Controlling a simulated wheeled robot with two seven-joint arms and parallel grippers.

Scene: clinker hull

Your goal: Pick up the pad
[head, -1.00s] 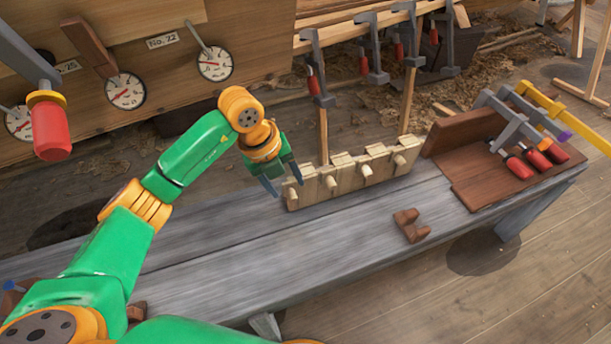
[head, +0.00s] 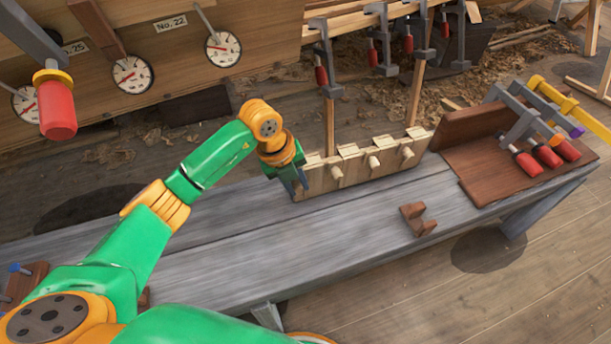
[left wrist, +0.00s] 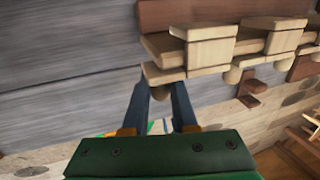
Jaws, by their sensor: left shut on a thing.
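The pads are small pale wooden pieces on a pale wooden rack (head: 352,178) with round pegs, standing on the grey bench. My left gripper (head: 297,190) is at the rack's left end in the head view and covers the peg there. In the left wrist view its two dark fingers (left wrist: 160,92) close on a pale wooden pad (left wrist: 163,73) at the rack's end. The pad still sits against the rack. Other pads (head: 382,141) stay on the rack to the right. My right gripper is not in view.
The grey bench (head: 240,250) is mostly clear in front of the rack. A small brown notched block (head: 418,220) lies right of centre. A brown stand with red-handled clamps (head: 526,163) is at the right end. A red-handled clamp (head: 57,118) hangs at upper left.

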